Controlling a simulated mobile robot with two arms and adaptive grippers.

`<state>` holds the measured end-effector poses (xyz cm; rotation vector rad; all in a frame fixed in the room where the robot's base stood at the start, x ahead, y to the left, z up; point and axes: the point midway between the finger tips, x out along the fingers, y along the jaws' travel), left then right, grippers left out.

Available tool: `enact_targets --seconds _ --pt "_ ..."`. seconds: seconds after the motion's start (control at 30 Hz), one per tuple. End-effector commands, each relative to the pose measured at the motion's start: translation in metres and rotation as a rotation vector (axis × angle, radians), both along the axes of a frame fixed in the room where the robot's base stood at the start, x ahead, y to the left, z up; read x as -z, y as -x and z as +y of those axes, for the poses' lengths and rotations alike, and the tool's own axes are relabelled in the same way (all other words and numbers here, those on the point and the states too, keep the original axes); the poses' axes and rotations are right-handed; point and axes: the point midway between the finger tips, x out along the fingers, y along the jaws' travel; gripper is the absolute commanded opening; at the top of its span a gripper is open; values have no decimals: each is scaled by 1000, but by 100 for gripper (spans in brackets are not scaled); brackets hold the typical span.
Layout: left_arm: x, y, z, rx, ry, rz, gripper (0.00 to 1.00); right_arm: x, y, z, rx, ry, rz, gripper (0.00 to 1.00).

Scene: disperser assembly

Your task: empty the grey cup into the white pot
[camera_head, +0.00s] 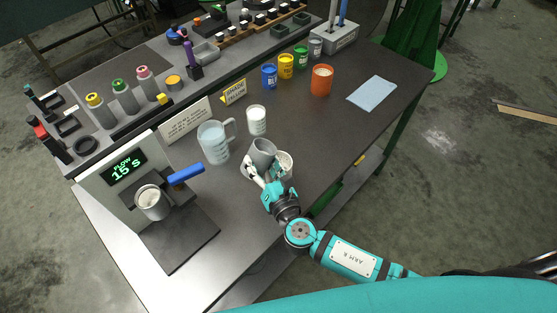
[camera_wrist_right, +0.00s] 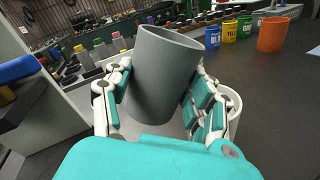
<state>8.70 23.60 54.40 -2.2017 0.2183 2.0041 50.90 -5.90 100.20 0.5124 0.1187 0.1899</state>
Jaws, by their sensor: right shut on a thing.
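My right gripper (camera_head: 265,181) is shut on the grey cup (camera_head: 262,153) and holds it up near the middle of the table. In the right wrist view the grey cup (camera_wrist_right: 163,75) sits between the fingers (camera_wrist_right: 160,105), tilted, its rim sloping down to the right. Its inside is not visible there. A white pot (camera_head: 287,160) stands just right of the cup, partly behind the gripper. In the right wrist view the pot (camera_wrist_right: 235,105) shows behind the right finger. I see no stream between cup and pot. My left gripper is out of view.
A glass jug (camera_head: 213,143) and a white-filled glass (camera_head: 257,120) stand behind the cup. A dispenser (camera_head: 120,178) with a mug (camera_head: 151,202) is at left. Paint pots and an orange pot (camera_head: 321,80) stand at the back right. The table's right front is clear.

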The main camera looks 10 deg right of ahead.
Motion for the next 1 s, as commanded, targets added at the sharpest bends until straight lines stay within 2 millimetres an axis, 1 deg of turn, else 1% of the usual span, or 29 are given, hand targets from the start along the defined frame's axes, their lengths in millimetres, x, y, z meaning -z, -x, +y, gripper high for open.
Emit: enact_targets --seconds 0.23,0.3,1.0 --pt "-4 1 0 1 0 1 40 -8 -4 -10 0 -116 37 18" --pt "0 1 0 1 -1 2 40 -5 -4 -11 0 -142 46 18" --pt "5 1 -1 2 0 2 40 -2 -4 -12 -1 -229 74 18"
